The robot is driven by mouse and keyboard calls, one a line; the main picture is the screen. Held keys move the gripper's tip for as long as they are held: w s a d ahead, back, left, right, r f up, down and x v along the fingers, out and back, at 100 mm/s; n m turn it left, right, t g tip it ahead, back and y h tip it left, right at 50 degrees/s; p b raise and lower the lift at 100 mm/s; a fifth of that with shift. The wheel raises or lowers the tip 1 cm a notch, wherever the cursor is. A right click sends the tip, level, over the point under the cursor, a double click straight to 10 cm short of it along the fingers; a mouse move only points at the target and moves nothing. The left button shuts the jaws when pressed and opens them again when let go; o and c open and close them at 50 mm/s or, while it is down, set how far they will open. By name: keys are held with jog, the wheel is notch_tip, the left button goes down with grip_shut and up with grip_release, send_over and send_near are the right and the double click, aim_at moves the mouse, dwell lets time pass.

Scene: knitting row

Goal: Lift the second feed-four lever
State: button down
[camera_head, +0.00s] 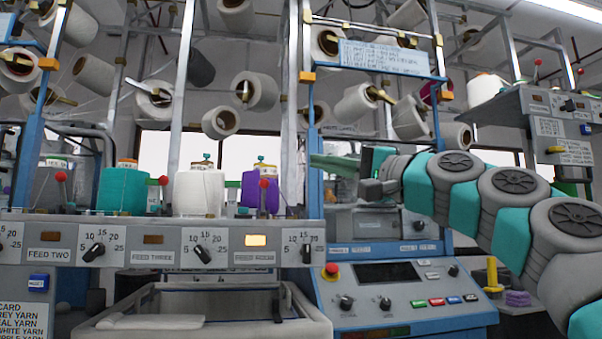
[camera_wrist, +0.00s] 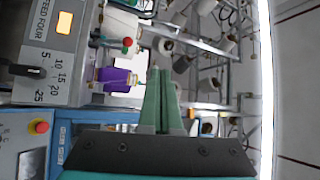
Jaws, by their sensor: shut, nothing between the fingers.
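A red-knobbed lever (camera_head: 264,183) stands upright above the panel marked FEED FOUR (camera_head: 254,257), in front of the purple yarn cone (camera_head: 248,190). The red knob (camera_wrist: 127,42) also shows in the wrist view, which is turned sideways, beside the purple cone (camera_wrist: 115,80). I cannot tell from the pictures which lever counts as the second one. My gripper (camera_head: 316,161) points left in the head view, to the right of that lever and a little higher. Its green fingers (camera_wrist: 158,72) are shut and empty, apart from the knob.
The FEED FOUR lamp (camera_head: 256,240) glows; black dials (camera_head: 307,250) sit along the panel. A blue control console (camera_head: 395,295) with a red button (camera_head: 332,269) stands below my arm. Metal posts (camera_head: 290,90) and yarn cones rise behind. Another machine (camera_head: 540,105) stands at right.

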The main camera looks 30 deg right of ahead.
jog(key=shift+s+d+r, duration=0.1)
jog(key=shift+s+d, duration=0.2)
jog(key=shift+s, duration=0.35)
jog(key=shift+s+d+r, duration=0.1)
jog(key=shift+s+d, duration=0.2)
jog(key=shift+s, duration=0.35)
jog(key=w+a+f+n+g, duration=0.3)
jog(key=a+f+n+g, duration=0.15)
jog(key=a+f, duration=0.8)
jog(key=s+a+f+n+g+h, duration=0.1)
jog(key=a+f+g, duration=0.2)
jog(key=a+f, duration=0.45)
jog(key=s+a+f+n+g+h, duration=0.1)
jog(key=a+f+n+g, duration=0.2)
jog(key=f, duration=0.8)
jog(key=s+f+g+h, duration=0.25)
jog(key=s+f, duration=0.25)
jog(key=f, duration=0.6)
jog(key=s+f+g+h, duration=0.1)
jog(key=s+f+g, duration=0.25)
jog(key=f, duration=0.65)
jog(key=s+d+f+n+g+h, duration=0.1)
jog(key=s+d+f+g, duration=0.1)
jog(key=s+f, duration=0.5)
jog(key=s+d+f+g+h, duration=0.2)
jog(key=s+d+f, duration=0.2)
jog(key=s+f, duration=0.3)
jog(key=shift+s+d+n+g, duration=0.15)
jog(key=shift+s+n+g, duration=0.2)
jog(key=shift+s, duration=0.65)
